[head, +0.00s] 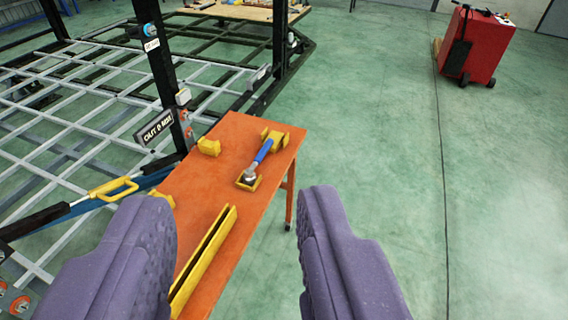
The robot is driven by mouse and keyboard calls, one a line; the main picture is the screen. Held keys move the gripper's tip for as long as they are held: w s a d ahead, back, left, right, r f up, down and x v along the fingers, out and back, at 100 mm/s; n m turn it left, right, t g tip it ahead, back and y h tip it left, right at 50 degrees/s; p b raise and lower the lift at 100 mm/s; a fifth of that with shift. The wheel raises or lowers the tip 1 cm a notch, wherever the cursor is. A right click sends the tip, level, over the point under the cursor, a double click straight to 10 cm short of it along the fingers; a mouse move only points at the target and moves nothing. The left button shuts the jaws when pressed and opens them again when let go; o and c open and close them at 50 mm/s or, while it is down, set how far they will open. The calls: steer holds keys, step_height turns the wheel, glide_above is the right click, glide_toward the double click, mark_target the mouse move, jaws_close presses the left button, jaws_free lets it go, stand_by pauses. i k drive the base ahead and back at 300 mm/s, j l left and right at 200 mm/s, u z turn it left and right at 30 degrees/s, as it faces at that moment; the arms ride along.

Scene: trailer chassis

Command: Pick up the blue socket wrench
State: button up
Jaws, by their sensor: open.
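The blue socket wrench (264,151) lies on an orange table (228,205). It has a blue handle and a grey metal head at its near end. Its far end rests at a yellow holder (275,137) and its head rests at a smaller yellow holder (249,184). My gripper (240,200) is open, with its two purple-grey fingers wide apart in the foreground. The wrench is beyond the fingertips, seen in the gap between them. Nothing is between the fingers.
A long yellow channel (205,259) and a yellow block (209,146) are also on the table. A metal trailer frame with dark posts (157,70) stands close to the table's left. A red cart (478,45) is far right. The green floor (375,150) to the right is clear.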

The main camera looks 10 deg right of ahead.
mark_target(250, 176)
steer(key=u, duration=2.2)
steer(key=z, duration=2.2)
steer(key=i+l, duration=0.2)
steer(key=i, duration=0.45)
steer(key=i+l, duration=0.25)
steer(key=i, duration=0.45)
steer(key=i+l+z, duration=0.1)
steer(key=i, duration=0.55)
steer(key=i+l, duration=0.25)
steer(key=i, duration=0.45)
